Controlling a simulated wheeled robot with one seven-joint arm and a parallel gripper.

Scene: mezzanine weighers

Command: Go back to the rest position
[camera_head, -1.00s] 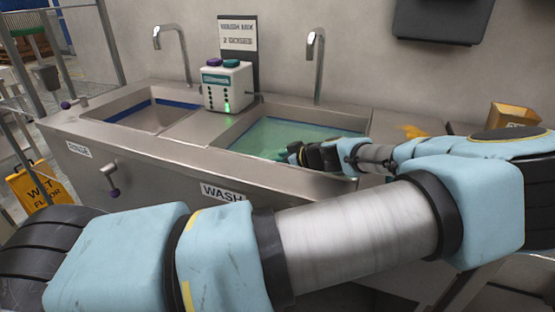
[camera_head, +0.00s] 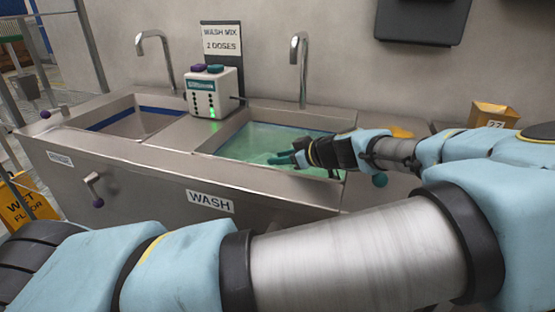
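My gripper (camera_head: 292,158) is at the end of my blue and grey arm, over the right part of the wash sink (camera_head: 255,179). That sink holds green liquid (camera_head: 262,142) and has a label reading WASH on its front. The fingers point left and look teal at the tips. At this size I cannot tell whether they are apart or whether they hold anything. My arm reaches across the front of the view and folds back toward the sink from the right.
A white dispenser (camera_head: 214,92) with purple and teal buttons and a green light stands between the sinks. An empty-looking rinse sink (camera_head: 140,122) is at left. Two faucets rise behind. A teal knob (camera_head: 380,180) is below my forearm. A yellow wet-floor sign (camera_head: 22,205) stands at left.

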